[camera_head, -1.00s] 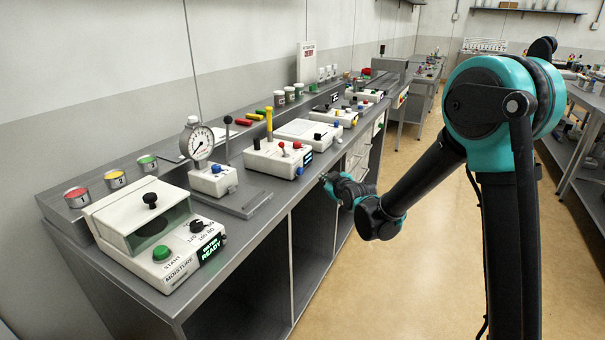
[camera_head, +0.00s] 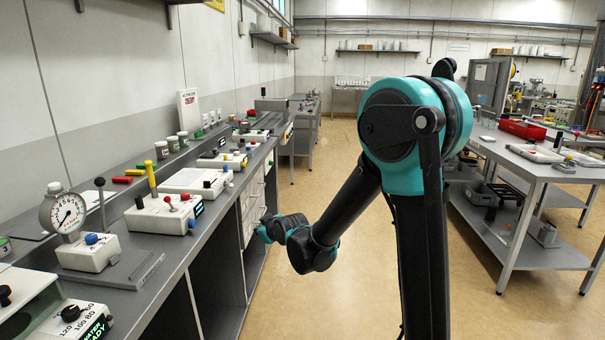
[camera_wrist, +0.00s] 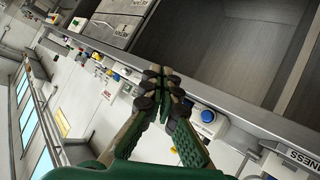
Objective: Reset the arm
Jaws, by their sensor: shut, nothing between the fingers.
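My arm rises at the centre right of the head view and bends down to the left. My gripper (camera_head: 268,229) is beside the front edge of the long grey bench (camera_head: 150,262), near its drawers. In the wrist view my gripper (camera_wrist: 165,82) is shut, with the fingertips together and nothing between them. The wrist view is tilted, and the bench front with its drawers (camera_wrist: 125,14) fills the top.
The bench carries a dial gauge device (camera_head: 75,225), a white box with a yellow lever (camera_head: 160,215) and several control boxes. A second bench (camera_head: 520,165) stands at the right. The floor aisle (camera_head: 340,160) between them is clear.

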